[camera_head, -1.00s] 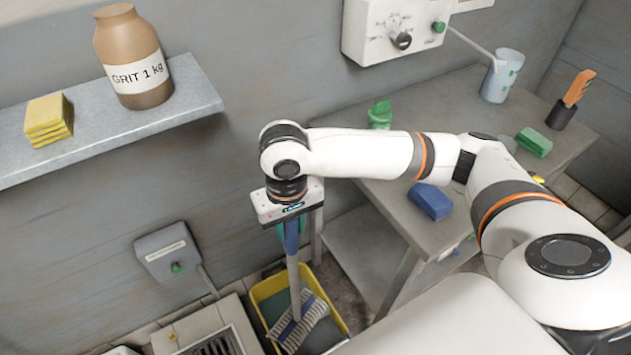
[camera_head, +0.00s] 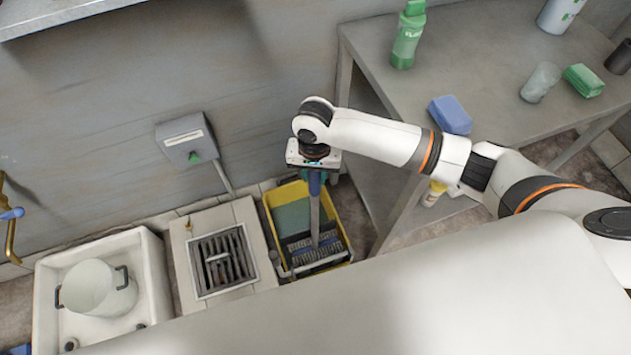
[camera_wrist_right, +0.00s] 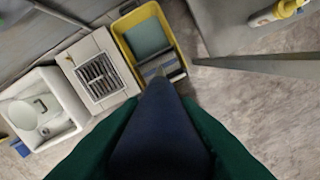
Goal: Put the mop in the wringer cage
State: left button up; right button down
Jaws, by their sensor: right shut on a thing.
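My right gripper (camera_head: 315,172) is shut on the blue grip of the mop (camera_head: 314,187) and holds it nearly upright above the yellow bucket (camera_head: 268,208). In the right wrist view the dark blue grip (camera_wrist_right: 160,130) sits between the green fingers (camera_wrist_right: 160,150). The grey pole runs down into the front half of the bucket, where the striped mop head (camera_head: 318,249) appears at the wringer cage (camera_head: 290,262). Head and cage are hard to tell apart, so I cannot tell how deep the head sits. My left gripper is not in view.
A floor drain (camera_head: 222,262) and a white sink with a pot (camera_head: 100,288) lie left of the bucket. A grey table (camera_head: 470,60) with bottles and sponges stands to the right, its leg close to the bucket. A wall box (camera_head: 185,140) hangs behind.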

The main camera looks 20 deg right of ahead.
notch_tip(320, 180, down, 3)
jog(key=shift+f, duration=0.15)
jog(key=c, duration=1.1)
grip_release()
jog(key=shift+f, duration=0.15)
notch_tip(320, 180, up, 12)
jog(key=shift+r, duration=0.15)
